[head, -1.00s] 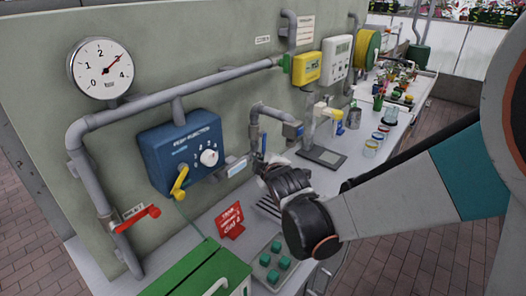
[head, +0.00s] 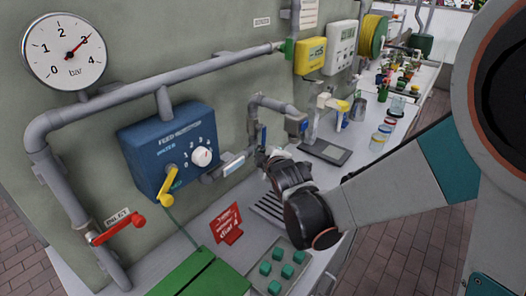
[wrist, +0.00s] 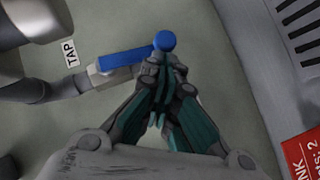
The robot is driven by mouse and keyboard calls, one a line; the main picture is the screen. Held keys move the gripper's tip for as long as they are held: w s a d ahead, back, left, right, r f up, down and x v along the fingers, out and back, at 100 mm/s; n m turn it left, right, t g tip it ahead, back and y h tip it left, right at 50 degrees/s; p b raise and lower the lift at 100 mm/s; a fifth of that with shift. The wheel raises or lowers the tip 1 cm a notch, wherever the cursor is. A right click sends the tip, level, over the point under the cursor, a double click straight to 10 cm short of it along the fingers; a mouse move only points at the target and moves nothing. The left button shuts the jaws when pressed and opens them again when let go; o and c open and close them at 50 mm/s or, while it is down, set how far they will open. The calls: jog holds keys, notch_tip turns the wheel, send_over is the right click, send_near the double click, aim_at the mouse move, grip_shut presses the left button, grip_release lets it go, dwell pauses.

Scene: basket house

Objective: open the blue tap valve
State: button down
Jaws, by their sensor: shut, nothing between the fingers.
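The blue tap valve lever (wrist: 125,59) sits on a grey pipe beside a TAP label (wrist: 69,52) in the wrist view. Its round knob end (wrist: 165,41) points right, just beyond my fingertips. My gripper (wrist: 163,66) is shut with its fingers together, close to the knob; I cannot tell whether they touch it.
A blue box (head: 172,150) with a white dial and yellow lever is on the wall at left. A red lever (head: 119,228) is on the left pipe.

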jog(key=shift+w+d+f, duration=0.35)
jog(key=shift+r, duration=0.2)
jog(key=shift+w+r+p, duration=0.1)
jog(key=shift+r+p, duration=0.3)
jog(key=shift+r, duration=0.2)
